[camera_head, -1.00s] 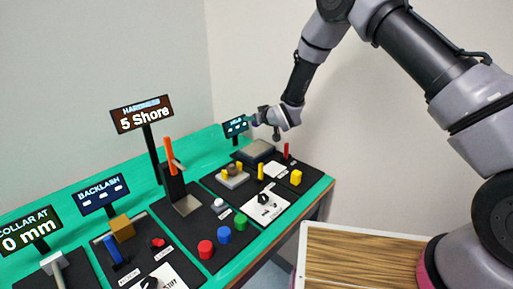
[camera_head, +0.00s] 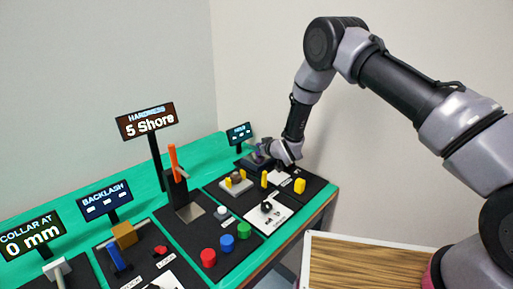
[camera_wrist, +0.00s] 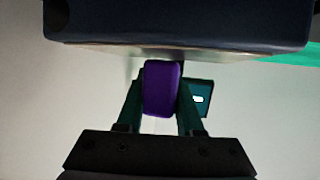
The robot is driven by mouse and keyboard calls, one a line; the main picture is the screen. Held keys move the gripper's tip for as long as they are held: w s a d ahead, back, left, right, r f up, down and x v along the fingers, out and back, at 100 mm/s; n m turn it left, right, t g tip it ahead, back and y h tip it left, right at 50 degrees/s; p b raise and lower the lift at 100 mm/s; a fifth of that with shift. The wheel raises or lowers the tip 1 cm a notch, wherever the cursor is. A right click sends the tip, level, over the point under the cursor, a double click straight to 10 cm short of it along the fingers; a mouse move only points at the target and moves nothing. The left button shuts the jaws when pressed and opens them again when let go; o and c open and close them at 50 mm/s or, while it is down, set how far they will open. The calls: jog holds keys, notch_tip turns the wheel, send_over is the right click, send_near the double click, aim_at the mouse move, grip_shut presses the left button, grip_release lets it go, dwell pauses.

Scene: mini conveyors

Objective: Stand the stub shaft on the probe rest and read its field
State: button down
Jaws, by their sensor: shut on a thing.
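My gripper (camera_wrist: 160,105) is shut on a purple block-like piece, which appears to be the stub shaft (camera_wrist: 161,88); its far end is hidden. In the head view my gripper (camera_head: 266,152) is low over the far end of the bench, at the dark station under the FIELD display (camera_head: 239,132). The grey block there, apparently the probe rest (camera_head: 246,162), is partly hidden by my gripper. I cannot tell whether the shaft touches it. The FIELD display shows only dashes.
Nearby are yellow pegs (camera_head: 299,185), a brown part on a light fixture (camera_head: 237,178) and a dial on a white plate (camera_head: 267,207). Red, blue and green buttons (camera_head: 227,242) line the front. The HARDNESS sign (camera_head: 147,121) stands tall to the left. A wood-topped table (camera_head: 365,265) is at the right.

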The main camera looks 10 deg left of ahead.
jog(key=shift+f, duration=0.1)
jog(key=shift+f, duration=0.15)
jog(key=c, duration=0.5)
grip_release()
jog(key=shift+c, duration=0.2)
